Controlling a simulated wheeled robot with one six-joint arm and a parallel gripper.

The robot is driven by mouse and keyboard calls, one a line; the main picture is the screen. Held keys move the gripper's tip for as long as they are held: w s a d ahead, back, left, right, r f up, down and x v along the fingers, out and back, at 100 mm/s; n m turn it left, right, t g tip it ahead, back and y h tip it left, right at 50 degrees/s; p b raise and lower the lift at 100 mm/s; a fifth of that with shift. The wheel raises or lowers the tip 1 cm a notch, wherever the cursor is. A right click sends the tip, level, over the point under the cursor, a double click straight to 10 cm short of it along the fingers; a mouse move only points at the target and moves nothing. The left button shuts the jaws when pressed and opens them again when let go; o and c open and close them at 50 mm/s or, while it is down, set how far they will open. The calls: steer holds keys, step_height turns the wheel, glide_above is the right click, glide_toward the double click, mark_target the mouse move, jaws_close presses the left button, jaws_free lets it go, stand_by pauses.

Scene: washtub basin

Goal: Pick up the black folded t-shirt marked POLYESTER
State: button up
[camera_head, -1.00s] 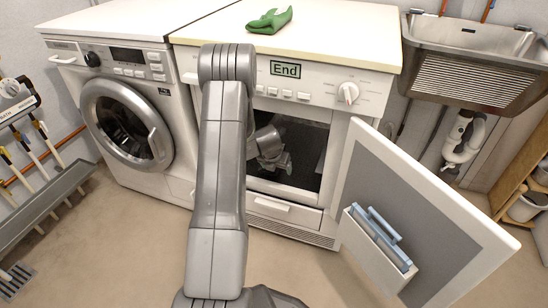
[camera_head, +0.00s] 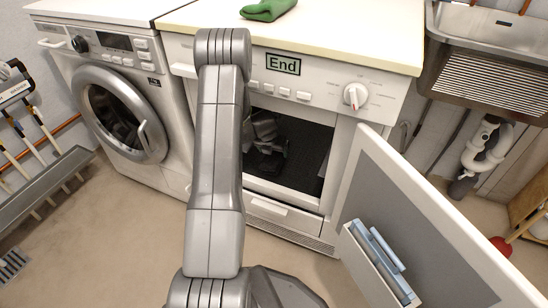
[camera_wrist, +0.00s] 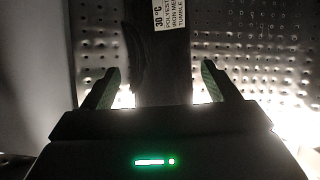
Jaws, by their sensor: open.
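The black folded t-shirt (camera_wrist: 165,62) lies in the dryer in the wrist view, a dark shape reaching from the top edge down between my fingers. Its white label (camera_wrist: 171,14) at the top reads 30 °C, POLYESTER, and is cut off by the frame edge. My gripper (camera_wrist: 160,82) is open, one finger on each side of the dark cloth; I cannot tell whether they touch it. In the head view my gripper (camera_head: 266,148) is inside the open dryer (camera_head: 268,202), and the shirt cannot be made out there.
The dryer door (camera_head: 395,215) stands open to the right, with a pocket holding blue-grey items (camera_head: 378,255). A washing machine (camera_head: 120,115) is at left. A green cloth (camera_head: 268,10) lies on the worktop. A metal basin (camera_head: 490,65) hangs at right.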

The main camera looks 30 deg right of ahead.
mark_target(274, 154)
steer(key=b+x, duration=0.3)
steer(key=x, duration=0.2)
steer(key=shift+f, duration=0.1)
steer(key=c, duration=0.7)
steer(key=shift+r, duration=0.2)
